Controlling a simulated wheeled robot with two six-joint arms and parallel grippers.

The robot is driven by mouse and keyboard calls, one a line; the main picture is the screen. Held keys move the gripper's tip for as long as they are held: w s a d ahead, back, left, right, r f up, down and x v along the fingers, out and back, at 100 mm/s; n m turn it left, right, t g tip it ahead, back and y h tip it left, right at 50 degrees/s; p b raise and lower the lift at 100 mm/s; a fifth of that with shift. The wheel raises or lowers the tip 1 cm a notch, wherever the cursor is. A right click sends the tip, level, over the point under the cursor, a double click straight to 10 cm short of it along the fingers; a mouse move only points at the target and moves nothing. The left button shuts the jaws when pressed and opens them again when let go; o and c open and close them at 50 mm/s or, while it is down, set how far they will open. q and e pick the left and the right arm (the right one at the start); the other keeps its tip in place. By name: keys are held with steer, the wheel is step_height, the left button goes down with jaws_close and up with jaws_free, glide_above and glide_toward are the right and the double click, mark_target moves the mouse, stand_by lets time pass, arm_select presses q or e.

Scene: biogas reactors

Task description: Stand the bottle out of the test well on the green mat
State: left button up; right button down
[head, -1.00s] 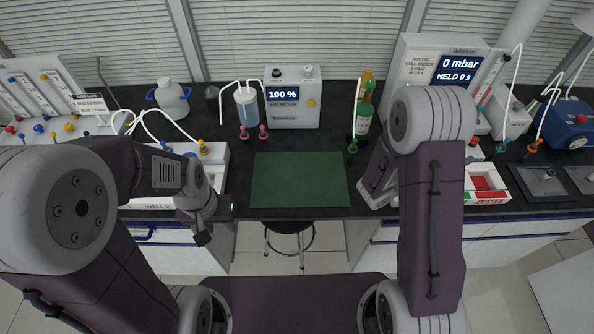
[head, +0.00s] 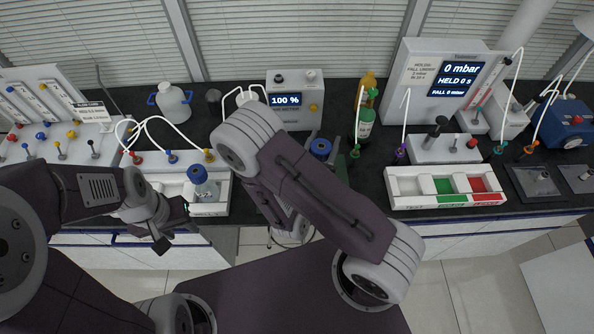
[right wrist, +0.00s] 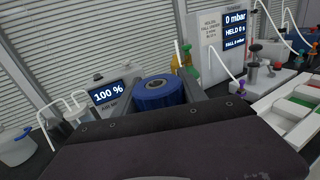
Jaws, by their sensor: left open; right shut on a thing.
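My right gripper (right wrist: 160,100) is shut on a bottle with a blue ribbed cap (right wrist: 160,90). The cap shows between its fingers in the right wrist view. In the head view the same blue cap (head: 320,147) shows just beyond my right arm, in front of the 100 % meter. The bottle's body and base are hidden. My left gripper (head: 184,207) is open, low beside the left white block. Another blue-capped bottle (head: 199,178) stands in that block, just above the left gripper.
A white tray (head: 394,189) with green and red compartments lies at the right. A green bottle (head: 366,122) and a pressure display (head: 455,75) stand at the back. A white jug (head: 173,103) and thin tubes stand at the back left.

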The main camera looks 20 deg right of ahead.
arm_select(q)
step_height(320, 180, down, 8)
steer(key=b, duration=0.6)
steer(key=shift+w+a, duration=0.15)
steer(key=shift+w, duration=0.05)
arm_select(e)
steer(key=w+a+f, duration=0.7)
steer(key=a+f, duration=0.1)
steer(key=f, duration=0.2)
steer(key=shift+w+f, duration=0.3)
steer(key=shift+f, duration=0.05)
arm_select(q)
steer(key=shift+f, duration=0.1)
arm_select(e)
steer(key=shift+s+f, duration=0.1)
steer(key=shift+f, duration=0.1)
arm_select(q)
steer(key=shift+f, duration=0.1)
arm_select(e)
steer(key=c, duration=0.7)
jaws_free()
arm_select(q)
steer(key=shift+s, duration=0.1)
arm_select(e)
steer(key=shift+o, duration=0.2)
steer(key=shift+a+r, duration=0.1)
steer(key=shift+r, duration=0.1)
